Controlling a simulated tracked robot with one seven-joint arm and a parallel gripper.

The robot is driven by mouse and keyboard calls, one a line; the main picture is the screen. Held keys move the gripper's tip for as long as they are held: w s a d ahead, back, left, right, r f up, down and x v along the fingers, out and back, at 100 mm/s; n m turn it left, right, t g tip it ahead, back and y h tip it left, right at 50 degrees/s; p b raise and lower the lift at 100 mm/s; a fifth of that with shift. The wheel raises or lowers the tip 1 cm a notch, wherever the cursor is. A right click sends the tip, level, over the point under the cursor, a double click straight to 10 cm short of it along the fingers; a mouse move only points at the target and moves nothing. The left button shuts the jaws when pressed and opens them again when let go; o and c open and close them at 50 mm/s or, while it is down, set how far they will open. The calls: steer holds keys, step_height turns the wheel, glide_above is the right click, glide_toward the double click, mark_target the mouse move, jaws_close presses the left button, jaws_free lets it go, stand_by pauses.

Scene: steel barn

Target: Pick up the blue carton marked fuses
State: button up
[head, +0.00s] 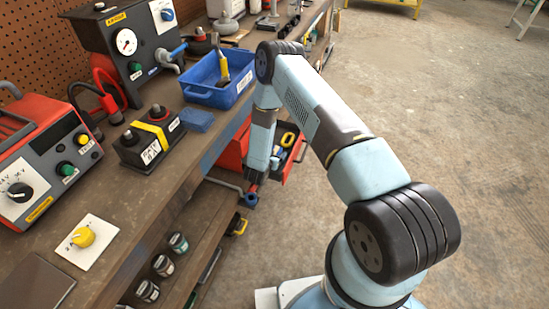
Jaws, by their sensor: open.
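A small plain blue block (197,120) lies on the bench between the black battery-like box and the blue tray. I see no readable word on it, so I cannot tell whether it is the fuses carton. Some blue items (275,160) also show in the red drawer, partly behind my arm, with no readable marking.
A blue tray (206,95) holding a yellow-handled tool stands on the bench (105,200). The red drawer (293,165) juts out from the bench. Several small jars (163,265) stand on the shelf below.

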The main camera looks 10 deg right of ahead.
steer(key=shift+w+f, duration=0.1)
steer(key=shift+w, duration=0.05)
steer(key=c, duration=1.1)
